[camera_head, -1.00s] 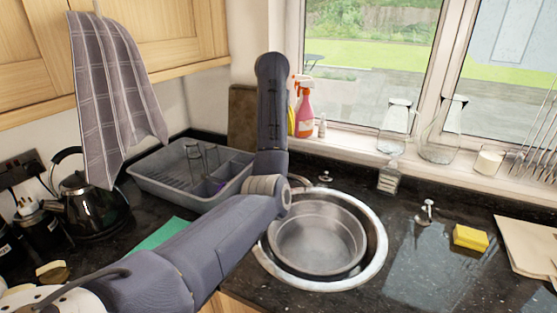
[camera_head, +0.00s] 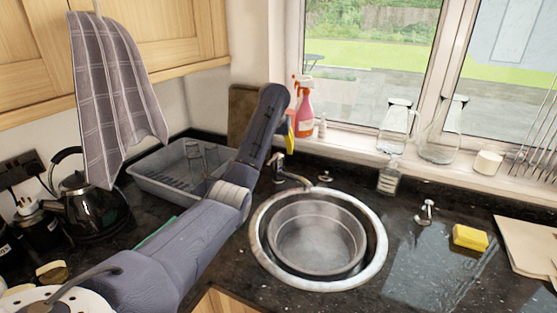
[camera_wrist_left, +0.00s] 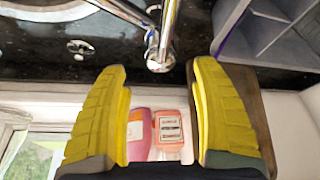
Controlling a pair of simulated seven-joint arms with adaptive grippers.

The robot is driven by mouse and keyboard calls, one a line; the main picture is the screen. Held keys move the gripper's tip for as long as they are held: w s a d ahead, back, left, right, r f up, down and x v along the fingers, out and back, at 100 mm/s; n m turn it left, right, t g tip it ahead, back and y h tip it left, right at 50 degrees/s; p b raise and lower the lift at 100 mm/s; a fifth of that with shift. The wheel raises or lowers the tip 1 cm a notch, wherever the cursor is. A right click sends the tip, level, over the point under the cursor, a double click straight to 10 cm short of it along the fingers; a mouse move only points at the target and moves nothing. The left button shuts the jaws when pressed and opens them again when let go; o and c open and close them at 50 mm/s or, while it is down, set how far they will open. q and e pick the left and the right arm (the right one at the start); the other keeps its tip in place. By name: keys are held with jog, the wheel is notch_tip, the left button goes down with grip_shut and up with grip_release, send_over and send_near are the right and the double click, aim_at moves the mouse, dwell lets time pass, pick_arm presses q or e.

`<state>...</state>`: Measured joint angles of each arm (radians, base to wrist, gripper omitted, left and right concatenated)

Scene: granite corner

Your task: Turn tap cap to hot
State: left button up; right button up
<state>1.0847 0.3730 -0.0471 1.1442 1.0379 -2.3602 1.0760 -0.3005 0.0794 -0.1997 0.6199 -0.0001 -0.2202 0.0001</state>
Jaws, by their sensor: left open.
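The chrome tap (camera_head: 291,176) stands at the back left rim of the round sink, its spout reaching over the basin. It also shows in the left wrist view (camera_wrist_left: 168,25), with its rounded end, likely the tap cap (camera_wrist_left: 160,60), between and just beyond my fingertips. My left gripper (camera_head: 291,137) is mostly hidden behind its wrist in the head view, with a yellow finger showing just above the tap. In the left wrist view my left gripper (camera_wrist_left: 159,68) is open, its two yellow fingers apart and holding nothing. My right gripper is not in view.
A metal pan (camera_head: 317,240) sits in the sink (camera_head: 258,252). Spray bottles (camera_head: 304,105) stand behind the tap. A grey dish rack (camera_head: 150,172) is at left, a soap bottle (camera_head: 389,178) and yellow sponge (camera_head: 470,237) at right.

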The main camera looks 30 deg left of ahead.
aim_at(278, 155)
pick_arm(q)
jog(key=shift+x, duration=3.8)
grip_shut()
